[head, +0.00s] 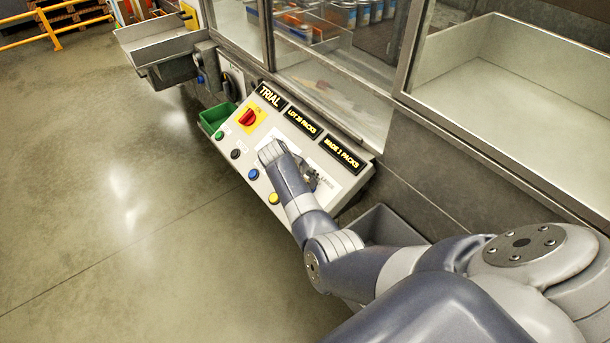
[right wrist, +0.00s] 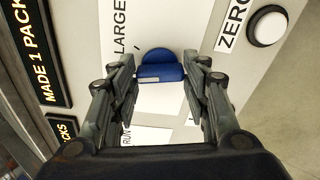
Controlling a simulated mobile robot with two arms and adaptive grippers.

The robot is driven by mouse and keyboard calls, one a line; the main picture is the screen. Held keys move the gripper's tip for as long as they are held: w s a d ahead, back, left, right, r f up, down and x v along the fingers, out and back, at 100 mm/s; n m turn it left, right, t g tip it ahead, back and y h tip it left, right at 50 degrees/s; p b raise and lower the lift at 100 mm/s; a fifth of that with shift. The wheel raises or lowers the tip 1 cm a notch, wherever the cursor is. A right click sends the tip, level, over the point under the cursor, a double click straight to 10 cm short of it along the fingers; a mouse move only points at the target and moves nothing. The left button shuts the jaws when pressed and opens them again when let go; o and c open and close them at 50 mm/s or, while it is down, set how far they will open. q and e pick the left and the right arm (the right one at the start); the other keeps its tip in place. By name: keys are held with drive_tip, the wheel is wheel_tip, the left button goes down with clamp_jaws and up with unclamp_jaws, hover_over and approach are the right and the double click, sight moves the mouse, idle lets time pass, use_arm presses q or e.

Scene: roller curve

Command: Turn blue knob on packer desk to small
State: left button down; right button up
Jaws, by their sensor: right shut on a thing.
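The packer desk (head: 262,150) is a sloped grey panel below the machine window. In the right wrist view the blue knob (right wrist: 160,66) sits between my right gripper's fingertips (right wrist: 162,68), which are shut on its sides. The word LARGE (right wrist: 120,27) is printed to the knob's upper left; I cannot read a small mark, as the gripper covers part of the panel. My left gripper is not in view.
A red switch on a yellow plate (head: 247,118), a blue button (head: 253,174) and a yellow button (head: 273,198) are on the desk. A white button (right wrist: 267,27) is by ZERO. Displays line the top. A green bin (head: 214,119) is at left; the floor at left is clear.

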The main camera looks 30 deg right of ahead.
drive_tip(key=n+p, duration=0.2)
drive_tip(key=shift+s+n, duration=0.1)
drive_tip(key=shift+n, duration=0.5)
drive_tip(key=shift+f, duration=0.15)
drive_tip(key=o, duration=1)
drive_tip(key=shift+c, duration=0.2)
drive_tip(key=shift+o, duration=0.5)
drive_tip(key=v, duration=1.2)
drive_tip(key=shift+w+d, duration=0.2)
drive_tip(key=shift+w, duration=0.1)
